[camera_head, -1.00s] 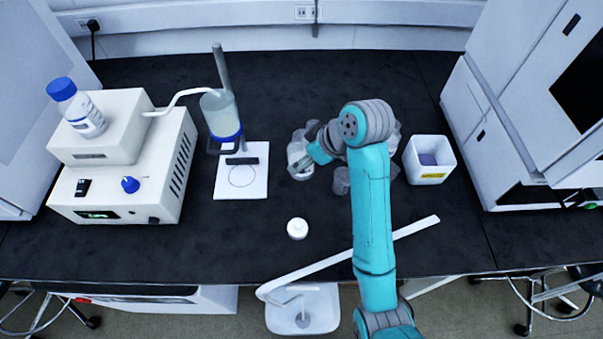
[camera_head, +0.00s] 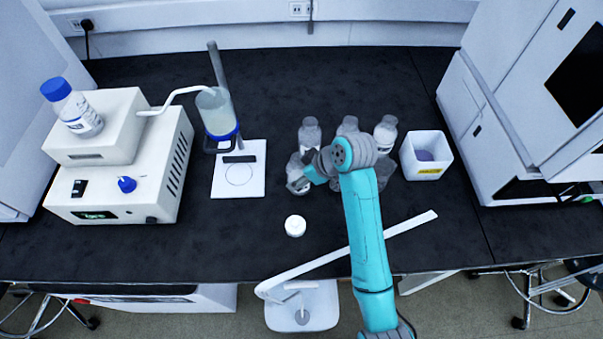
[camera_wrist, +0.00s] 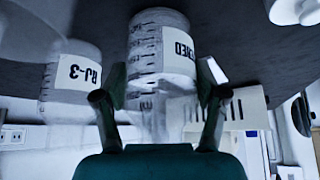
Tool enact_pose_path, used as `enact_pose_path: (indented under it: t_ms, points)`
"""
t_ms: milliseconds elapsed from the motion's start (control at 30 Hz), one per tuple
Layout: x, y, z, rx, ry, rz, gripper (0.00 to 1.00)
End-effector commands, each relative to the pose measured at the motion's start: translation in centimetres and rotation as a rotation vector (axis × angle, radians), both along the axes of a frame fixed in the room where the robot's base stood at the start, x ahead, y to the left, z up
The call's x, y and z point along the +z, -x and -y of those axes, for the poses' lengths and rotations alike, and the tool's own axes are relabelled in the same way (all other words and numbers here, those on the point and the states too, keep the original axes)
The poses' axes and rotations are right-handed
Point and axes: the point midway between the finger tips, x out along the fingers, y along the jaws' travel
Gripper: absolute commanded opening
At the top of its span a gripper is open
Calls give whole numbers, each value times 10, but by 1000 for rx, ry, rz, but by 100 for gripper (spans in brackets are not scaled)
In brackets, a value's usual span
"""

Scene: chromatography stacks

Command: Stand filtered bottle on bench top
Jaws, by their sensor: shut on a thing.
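My gripper (camera_head: 311,176) is shut on a clear bottle (camera_head: 297,180) at the near left of the bottle group. In the wrist view the fingers (camera_wrist: 160,88) close on both sides of this bottle (camera_wrist: 146,62), whose white label (camera_wrist: 178,52) reads upside down and is partly hidden. The bottle looks upright at or just over the bench top (camera_head: 255,230); I cannot tell whether its base touches. A neighbouring bottle labelled RJ-3 (camera_wrist: 72,78) is beside it in the wrist view.
Several bottles (camera_head: 310,132) stand behind my gripper. A white tub (camera_head: 426,156) is on their right, a filter stand on a white base (camera_head: 240,182) on their left. A small white cap-like piece (camera_head: 295,226) lies in front. Bare bench lies left of it.

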Motion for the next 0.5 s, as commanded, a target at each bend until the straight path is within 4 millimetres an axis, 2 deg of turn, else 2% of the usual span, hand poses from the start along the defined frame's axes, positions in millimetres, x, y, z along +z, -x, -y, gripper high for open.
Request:
enact_pose_path:
  t_ms: [167, 200, 267, 500]
  points:
    - [-3, 0, 0, 0, -1, 1, 22]
    - [-3, 0, 0, 0, 0, 0, 81]
    - [-3, 0, 0, 0, 0, 0, 96]
    - [-3, 0, 0, 0, 0, 0, 96]
